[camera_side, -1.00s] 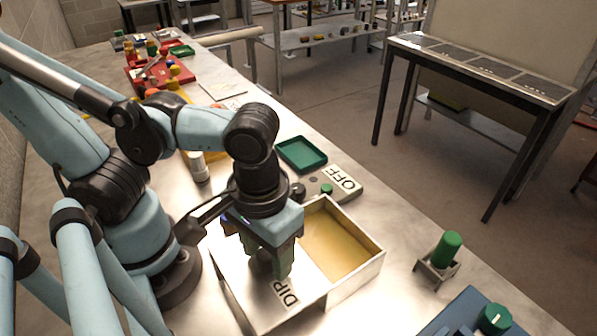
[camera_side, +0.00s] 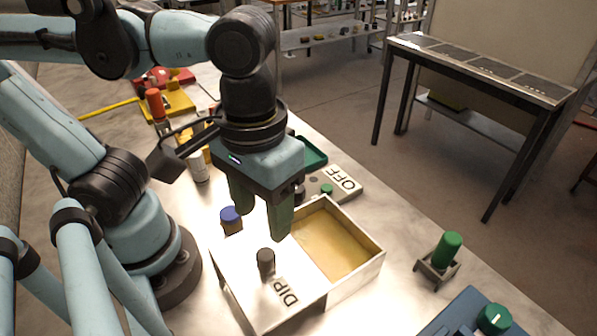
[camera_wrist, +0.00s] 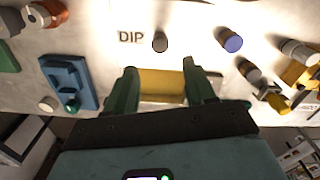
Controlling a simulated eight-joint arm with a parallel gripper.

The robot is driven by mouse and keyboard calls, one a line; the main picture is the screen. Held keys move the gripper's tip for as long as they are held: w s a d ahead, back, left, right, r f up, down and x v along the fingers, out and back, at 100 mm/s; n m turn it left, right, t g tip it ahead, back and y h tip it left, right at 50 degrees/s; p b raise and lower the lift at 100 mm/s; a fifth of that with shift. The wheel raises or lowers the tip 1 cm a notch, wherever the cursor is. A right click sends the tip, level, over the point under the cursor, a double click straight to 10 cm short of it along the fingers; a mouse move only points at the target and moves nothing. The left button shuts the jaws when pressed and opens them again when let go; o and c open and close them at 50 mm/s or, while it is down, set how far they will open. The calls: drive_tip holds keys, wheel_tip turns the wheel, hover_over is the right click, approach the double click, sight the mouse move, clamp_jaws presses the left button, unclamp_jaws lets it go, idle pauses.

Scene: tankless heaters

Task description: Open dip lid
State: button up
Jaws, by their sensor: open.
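The dip box is an open-topped metal tray (camera_side: 357,273) with yellowish liquid (camera_side: 333,243) showing in its right part. The dip lid (camera_side: 244,276) is a pale plate marked DIP covering the left part, with a dark upright knob (camera_side: 266,263). In the wrist view the knob (camera_wrist: 160,42) stands beside the DIP lettering, and the liquid (camera_wrist: 162,86) shows between the fingers. My gripper (camera_side: 262,222) is open and empty, fingers pointing down, above the box and higher than the knob. In the wrist view my gripper (camera_wrist: 160,80) has its fingers well apart.
A blue-capped item (camera_side: 231,219) stands behind the lid. An OFF switch box (camera_side: 340,184) and a green tray (camera_side: 312,153) lie beyond the box. A green cylinder in a holder (camera_side: 444,254) and a blue block (camera_side: 470,318) stand right. The counter between is clear.

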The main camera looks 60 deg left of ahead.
drive_tip(key=shift+r, duration=1.6)
drive_tip(key=w+a+f+m+t, duration=0.1)
drive_tip(key=w+a+f+t, duration=0.2)
drive_tip(key=w+a, duration=0.4)
drive_tip(key=w+a+f+m+t, duration=0.2)
drive_tip(key=w+a+f+t, duration=0.1)
drive_tip(key=w+a, duration=0.4)
drive_tip(key=shift+f+t, duration=0.35)
drive_tip(key=shift+t, duration=0.25)
